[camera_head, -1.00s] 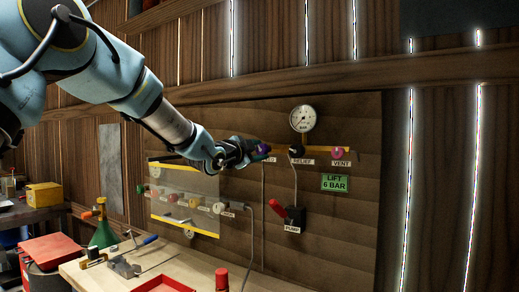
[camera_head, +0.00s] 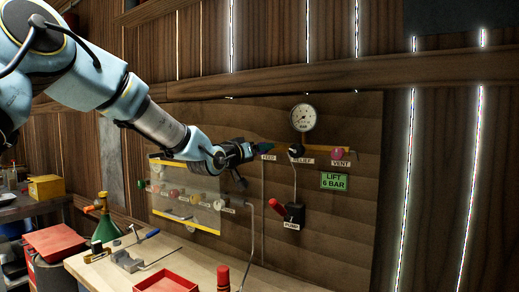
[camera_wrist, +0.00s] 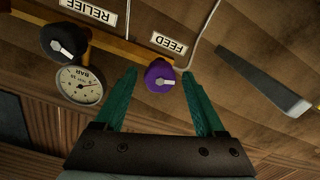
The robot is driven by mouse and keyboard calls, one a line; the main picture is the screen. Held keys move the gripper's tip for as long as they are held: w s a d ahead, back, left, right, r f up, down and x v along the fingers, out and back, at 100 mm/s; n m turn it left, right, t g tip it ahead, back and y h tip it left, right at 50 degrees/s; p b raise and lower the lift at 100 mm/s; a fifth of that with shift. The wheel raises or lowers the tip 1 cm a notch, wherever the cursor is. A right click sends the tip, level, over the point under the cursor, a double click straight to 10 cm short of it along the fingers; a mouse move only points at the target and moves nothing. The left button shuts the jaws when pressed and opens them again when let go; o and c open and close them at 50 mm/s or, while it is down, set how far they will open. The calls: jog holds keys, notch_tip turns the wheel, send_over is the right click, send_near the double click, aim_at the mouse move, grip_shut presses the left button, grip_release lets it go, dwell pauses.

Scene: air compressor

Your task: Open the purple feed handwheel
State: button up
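The purple feed handwheel (camera_wrist: 159,75) is on the panel beside the FEED label (camera_wrist: 169,43), with a light pointer mark across its face. My gripper (camera_wrist: 158,74) is open, its two teal fingers on either side of the handwheel in the wrist view. The right finger appears close to the wheel's rim; the left has a wider gap. Whether either finger touches it, and how deep they reach, I cannot tell.
The dark RELIEF knob (camera_head: 296,149), pressure gauge (camera_head: 303,117) and pink VENT knob (camera_head: 337,153) are to the right. The red-handled PUMP lever (camera_head: 277,204) is below. A clear yellow-edged cover (camera_head: 190,190) is at lower left. A bench (camera_head: 130,265) holds tools and a red tray (camera_head: 165,284).

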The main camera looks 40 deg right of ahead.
jog(key=b+v, duration=0.1)
jog(key=v, duration=0.5)
dwell(0.4)
